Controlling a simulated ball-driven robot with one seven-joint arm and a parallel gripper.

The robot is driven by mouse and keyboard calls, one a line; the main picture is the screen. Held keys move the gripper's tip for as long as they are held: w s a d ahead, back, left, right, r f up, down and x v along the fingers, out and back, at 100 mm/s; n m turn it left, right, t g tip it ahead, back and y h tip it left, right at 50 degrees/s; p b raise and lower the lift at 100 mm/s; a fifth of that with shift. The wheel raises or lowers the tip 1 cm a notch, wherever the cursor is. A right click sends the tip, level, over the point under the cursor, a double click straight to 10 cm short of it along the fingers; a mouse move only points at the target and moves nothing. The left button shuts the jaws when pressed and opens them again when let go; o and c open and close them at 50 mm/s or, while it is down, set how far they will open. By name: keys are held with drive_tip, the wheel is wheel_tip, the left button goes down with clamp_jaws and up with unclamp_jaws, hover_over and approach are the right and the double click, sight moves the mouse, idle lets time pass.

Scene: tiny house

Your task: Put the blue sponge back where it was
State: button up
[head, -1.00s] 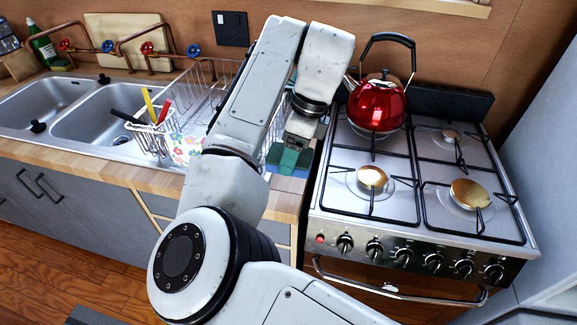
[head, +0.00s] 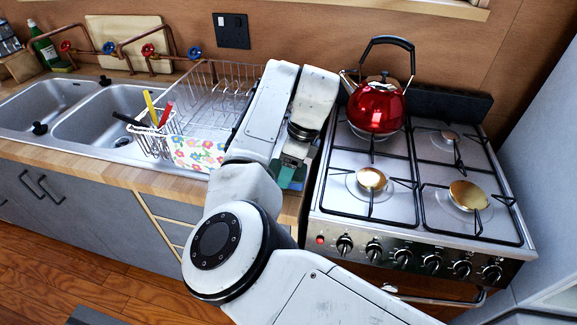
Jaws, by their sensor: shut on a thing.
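My gripper (head: 287,174) is low over the counter strip between the dish rack and the stove, partly hidden by my arm. It is shut on the blue sponge (head: 297,184), of which only a small blue patch shows beside the green fingers. I cannot tell whether the sponge touches the counter.
A wire dish rack (head: 217,80) stands left of my arm, with a flowered cloth (head: 197,153) at its front. A double sink (head: 85,122) lies further left. The stove (head: 415,225) with a red kettle (head: 376,106) is close on the right.

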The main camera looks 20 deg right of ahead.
drive_tip(key=shift+f, duration=0.25)
drive_tip(key=o, duration=1)
drive_tip(key=w+v, duration=0.1)
drive_tip(key=v, duration=1.1)
drive_tip(key=shift+s+r+b, duration=0.3)
drive_tip(key=shift+s+b, duration=0.15)
drive_tip(key=shift+s, duration=0.1)
drive_tip(key=shift+c, duration=0.3)
